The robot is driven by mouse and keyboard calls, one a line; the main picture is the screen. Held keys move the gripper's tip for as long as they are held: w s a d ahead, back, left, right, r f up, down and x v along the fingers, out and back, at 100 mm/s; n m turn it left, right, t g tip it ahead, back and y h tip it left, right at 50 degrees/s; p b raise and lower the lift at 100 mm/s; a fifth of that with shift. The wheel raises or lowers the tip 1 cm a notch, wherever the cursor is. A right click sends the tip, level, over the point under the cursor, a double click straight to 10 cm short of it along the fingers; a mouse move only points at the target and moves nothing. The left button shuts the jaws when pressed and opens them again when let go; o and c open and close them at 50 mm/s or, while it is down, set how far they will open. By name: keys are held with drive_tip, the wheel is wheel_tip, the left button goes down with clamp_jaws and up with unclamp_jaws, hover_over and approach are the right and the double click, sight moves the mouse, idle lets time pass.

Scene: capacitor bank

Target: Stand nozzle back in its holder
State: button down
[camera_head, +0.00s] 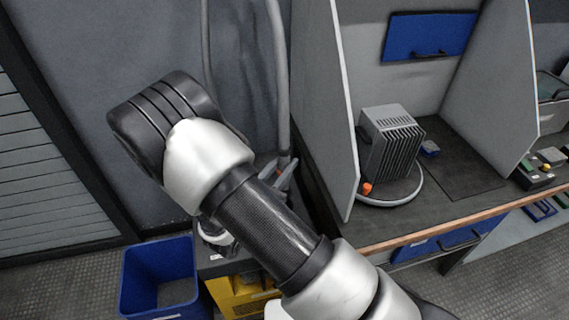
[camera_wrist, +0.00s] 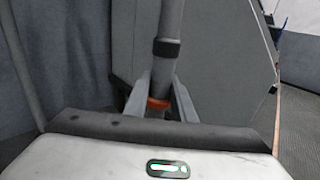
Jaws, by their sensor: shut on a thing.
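My gripper (camera_wrist: 158,102) is shut on the nozzle (camera_wrist: 162,74), a grey upright tube with a dark band and an orange ring low down between the fingers. In the wrist view the nozzle leans slightly. In the head view the grey tube (camera_head: 279,85) rises from between the fingers of my gripper (camera_head: 280,172), just left of the booth wall. My arm hides much of the area below. The nozzle's lower end is hidden, and I cannot make out the holder clearly in either view.
A blue bin (camera_head: 158,280) and a yellow crate (camera_head: 238,295) stand low at the left. A grey partition (camera_head: 335,110) is close on the right. Beyond it a workbench (camera_head: 440,225) carries a finned grey unit (camera_head: 390,145). Another grey hose (camera_head: 206,45) hangs further left.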

drive_tip(key=shift+f+b, duration=3.8)
drive_tip(key=shift+f, duration=1.5)
drive_tip(key=c, duration=1.4)
unclamp_jaws()
drive_tip(key=p+v, duration=0.2)
drive_tip(key=v, duration=1.5)
drive_tip(key=shift+s+a, duration=0.1)
drive_tip(key=shift+s, duration=0.05)
